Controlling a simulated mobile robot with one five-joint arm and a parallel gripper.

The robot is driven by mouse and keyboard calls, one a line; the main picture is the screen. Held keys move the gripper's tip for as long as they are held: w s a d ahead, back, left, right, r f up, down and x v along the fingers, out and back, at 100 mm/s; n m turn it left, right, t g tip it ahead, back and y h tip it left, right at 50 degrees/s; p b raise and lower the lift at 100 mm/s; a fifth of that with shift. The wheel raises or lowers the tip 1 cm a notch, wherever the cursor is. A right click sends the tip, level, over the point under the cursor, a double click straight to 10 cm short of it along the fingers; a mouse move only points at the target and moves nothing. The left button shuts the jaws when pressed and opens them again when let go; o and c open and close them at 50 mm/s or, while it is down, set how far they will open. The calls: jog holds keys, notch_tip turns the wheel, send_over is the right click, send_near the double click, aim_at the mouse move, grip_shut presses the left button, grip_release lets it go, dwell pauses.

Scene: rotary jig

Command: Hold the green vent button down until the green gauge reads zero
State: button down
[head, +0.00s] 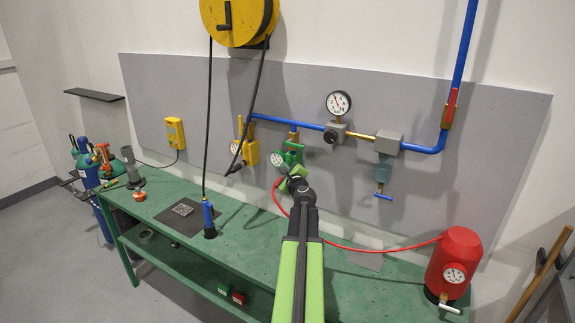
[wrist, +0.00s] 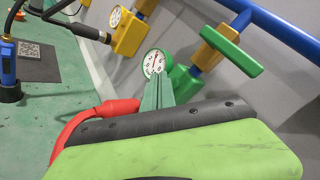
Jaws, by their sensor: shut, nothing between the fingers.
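The green gauge (head: 277,160) is a small white dial on the green regulator (head: 292,154) on the wall panel. In the wrist view the green gauge (wrist: 154,62) faces me; its needle looks roughly upright, but I cannot read the value. My gripper (head: 297,174) is at the green regulator, just right of the gauge. In the wrist view my gripper (wrist: 160,76) is shut and empty, its tips overlapping the gauge's lower edge. I cannot make out the vent button; it seems hidden by my gripper, so I cannot tell whether it is pressed.
A yellow regulator (head: 249,152) is to the left and a blue pipe (head: 300,125) runs above. A red hose (head: 350,245) leads to a red tank (head: 457,258). A blue-handled tool (head: 208,218) stands on the green bench (head: 165,195).

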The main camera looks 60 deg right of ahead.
jog(key=shift+d, duration=0.1)
jog(key=shift+d, duration=0.35)
jog(key=shift+d, duration=0.4)
dwell(0.7)
dwell(1.6)
jog(key=shift+a, duration=0.8)
jog(key=shift+a, duration=2.55)
